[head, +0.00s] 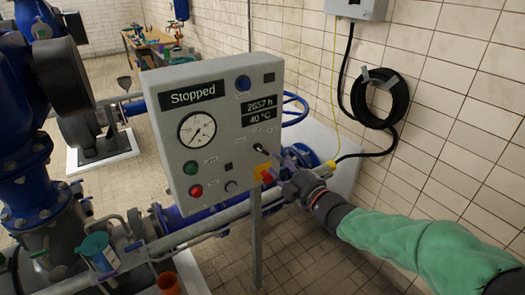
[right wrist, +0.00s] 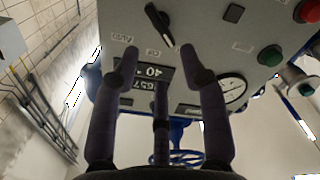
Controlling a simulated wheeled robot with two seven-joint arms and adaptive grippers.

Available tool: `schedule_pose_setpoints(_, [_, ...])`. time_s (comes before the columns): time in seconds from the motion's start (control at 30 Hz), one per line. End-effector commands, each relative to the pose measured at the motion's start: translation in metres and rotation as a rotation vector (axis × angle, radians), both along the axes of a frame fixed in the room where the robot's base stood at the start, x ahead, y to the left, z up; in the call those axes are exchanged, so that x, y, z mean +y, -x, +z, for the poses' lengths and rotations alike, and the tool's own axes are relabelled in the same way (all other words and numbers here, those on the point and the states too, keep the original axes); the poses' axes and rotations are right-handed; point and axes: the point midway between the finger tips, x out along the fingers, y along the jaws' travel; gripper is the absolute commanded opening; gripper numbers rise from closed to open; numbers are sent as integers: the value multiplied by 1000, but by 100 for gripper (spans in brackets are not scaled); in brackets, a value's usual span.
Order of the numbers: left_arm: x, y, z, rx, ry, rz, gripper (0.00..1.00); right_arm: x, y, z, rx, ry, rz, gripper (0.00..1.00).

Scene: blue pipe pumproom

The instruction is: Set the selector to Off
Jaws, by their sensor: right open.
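The selector (head: 260,152) is a black knob on the lower right of the grey control panel (head: 225,170). It shows larger at the top of the right wrist view (right wrist: 159,25), which sees the panel upside down. There its lower end points to the right of the "Off" label (right wrist: 153,52); the "AUTO" label (right wrist: 122,38) lies further left. My right gripper (head: 277,166) is just in front of the panel, beside the selector. Its fingers (right wrist: 162,65) are spread and empty, apart from the knob. My left gripper is not in view.
The panel also carries a gauge (head: 197,129), a "Stopped" display (head: 193,95), a green button (head: 190,168) and a red button (head: 196,191). Blue pipes and pumps stand on the left. A tiled wall with a coiled black cable (head: 383,98) is on the right.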

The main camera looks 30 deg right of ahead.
Motion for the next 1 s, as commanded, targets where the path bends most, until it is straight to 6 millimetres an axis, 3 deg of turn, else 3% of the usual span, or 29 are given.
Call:
schedule_pose_setpoints(0.3, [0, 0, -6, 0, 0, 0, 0, 3, -55, -2, 2, -3, 4, 44])
schedule_pose_setpoints(0.5, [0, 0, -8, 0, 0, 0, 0, 3, -79, -1, 2, -2, 1, 44])
schedule_pose_setpoints(0.7, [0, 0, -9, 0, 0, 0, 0, 4, -90, -1, 2, -3, 0, 44])
schedule_pose_setpoints(1.0, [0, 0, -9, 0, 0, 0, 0, 4, -92, -1, 1, -2, 0, 44])
